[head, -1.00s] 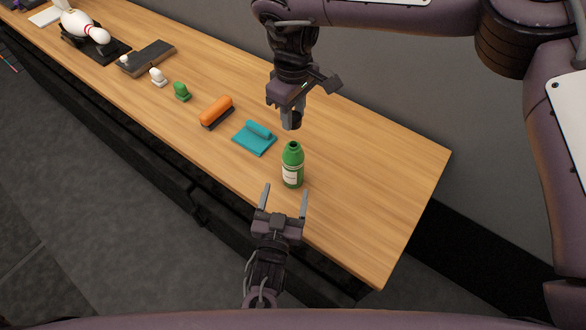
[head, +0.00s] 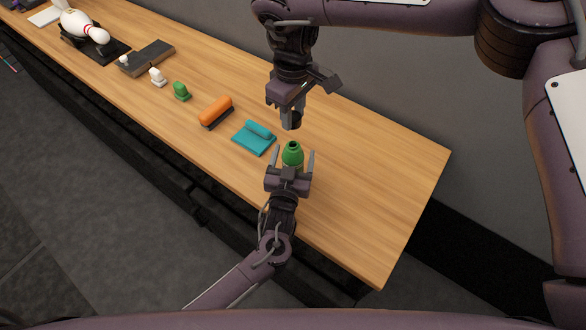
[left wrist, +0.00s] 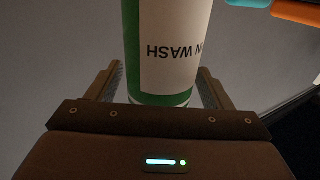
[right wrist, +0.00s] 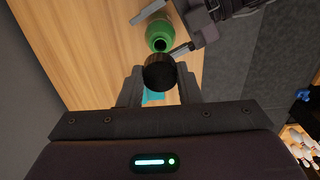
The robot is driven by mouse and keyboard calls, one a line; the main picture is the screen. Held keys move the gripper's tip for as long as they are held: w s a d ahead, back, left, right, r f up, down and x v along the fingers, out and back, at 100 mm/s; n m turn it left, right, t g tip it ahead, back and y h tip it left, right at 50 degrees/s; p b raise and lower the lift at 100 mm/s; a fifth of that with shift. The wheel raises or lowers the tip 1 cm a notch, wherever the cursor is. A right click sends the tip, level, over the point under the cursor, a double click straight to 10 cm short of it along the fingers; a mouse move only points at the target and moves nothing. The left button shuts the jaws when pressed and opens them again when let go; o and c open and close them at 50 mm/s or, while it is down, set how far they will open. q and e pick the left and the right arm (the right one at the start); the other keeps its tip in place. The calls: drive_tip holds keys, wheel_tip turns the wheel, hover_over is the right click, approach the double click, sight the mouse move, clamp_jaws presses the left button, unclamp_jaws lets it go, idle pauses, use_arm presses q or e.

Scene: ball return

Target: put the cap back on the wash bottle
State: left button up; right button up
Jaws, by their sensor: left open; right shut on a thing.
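The green wash bottle (head: 292,155) stands upright and uncapped near the front edge of the table, its dark mouth showing. My left gripper (head: 295,152) is open, with its fingers on either side of the bottle. In the left wrist view the bottle's white label (left wrist: 175,55) shows between the fingers, with gaps at both sides. My right gripper (head: 291,120) is shut on the black cap (right wrist: 160,72) and holds it above the table, beyond the bottle in the head view. The bottle's mouth (right wrist: 160,45) shows near the cap in the right wrist view. The lower bottle is hidden in the head view.
A teal cloth with a roll (head: 254,138) lies just left of the bottle. An orange brush (head: 216,110), a green stamp-like piece (head: 182,91) and a white one (head: 158,76) stand farther left. The wooden table (head: 380,165) is clear to the right.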

use_arm(q)
drive_tip(key=c, duration=1.5)
drive_tip(key=shift+o, duration=0.2)
use_arm(e)
hover_over(293, 146)
drive_tip(key=shift+s+f, duration=0.1)
drive_tip(key=shift+f, duration=2.4)
drive_tip(key=shift+f, duration=0.1)
drive_tip(key=shift+f, duration=0.8)
drive_tip(key=shift+f, duration=0.55)
